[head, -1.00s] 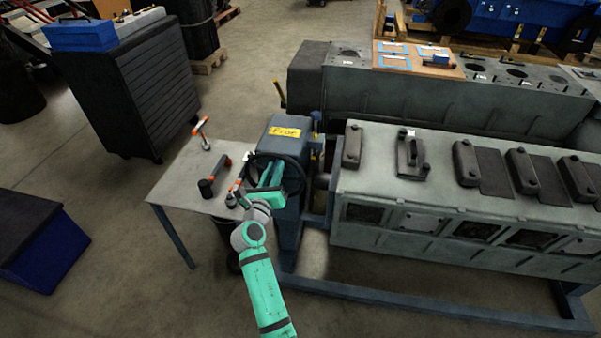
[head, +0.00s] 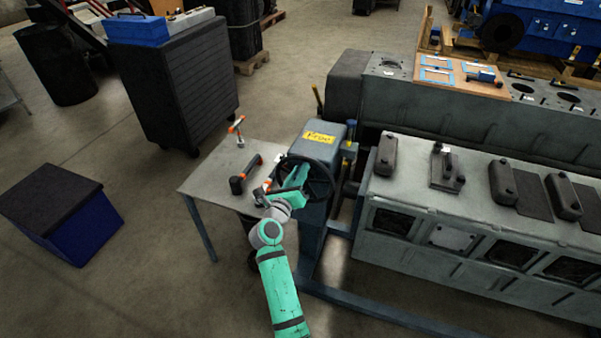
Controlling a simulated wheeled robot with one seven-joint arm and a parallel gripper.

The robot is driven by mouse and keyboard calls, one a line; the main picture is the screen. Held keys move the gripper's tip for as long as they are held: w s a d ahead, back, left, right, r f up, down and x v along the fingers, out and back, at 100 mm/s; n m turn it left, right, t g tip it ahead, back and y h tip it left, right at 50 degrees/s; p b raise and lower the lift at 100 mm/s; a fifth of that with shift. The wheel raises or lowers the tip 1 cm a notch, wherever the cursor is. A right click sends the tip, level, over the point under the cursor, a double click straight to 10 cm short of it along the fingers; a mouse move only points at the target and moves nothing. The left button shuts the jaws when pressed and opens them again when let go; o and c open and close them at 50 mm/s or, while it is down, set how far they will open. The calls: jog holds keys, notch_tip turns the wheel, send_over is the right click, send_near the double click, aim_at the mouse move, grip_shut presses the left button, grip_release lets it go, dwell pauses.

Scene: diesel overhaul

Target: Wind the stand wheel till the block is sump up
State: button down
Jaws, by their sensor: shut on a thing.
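The stand wheel (head: 331,186) is a dark hand wheel on the near face of the blue-grey stand gearbox (head: 322,152), which bears a yellow label. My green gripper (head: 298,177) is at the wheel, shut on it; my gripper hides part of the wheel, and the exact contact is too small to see. The grey engine block (head: 420,203) lies to the right of the gearbox on the blue stand (head: 352,303). Several dark covers sit on its upper face, and a row of windowed openings runs along its near side.
A small grey table (head: 213,181) with orange-and-black tools stands left of the wheel. A dark drawer cabinet (head: 192,85) and a blue bin (head: 88,232) are farther left. A second grey block (head: 450,113) lies behind. The floor at front left is clear.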

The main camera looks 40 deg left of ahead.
jog(key=c, duration=1.6)
grip_release()
jog(key=shift+s+a+f, duration=0.15)
jog(key=shift+f, duration=0.25)
jog(key=shift+s+a+f, duration=0.1)
jog(key=shift+s+f, duration=0.05)
jog(key=shift+f, duration=0.2)
jog(key=shift+w+d+r, duration=0.15)
jog(key=shift+r, duration=0.2)
jog(key=v, duration=1.1)
jog(key=shift+c, duration=0.3)
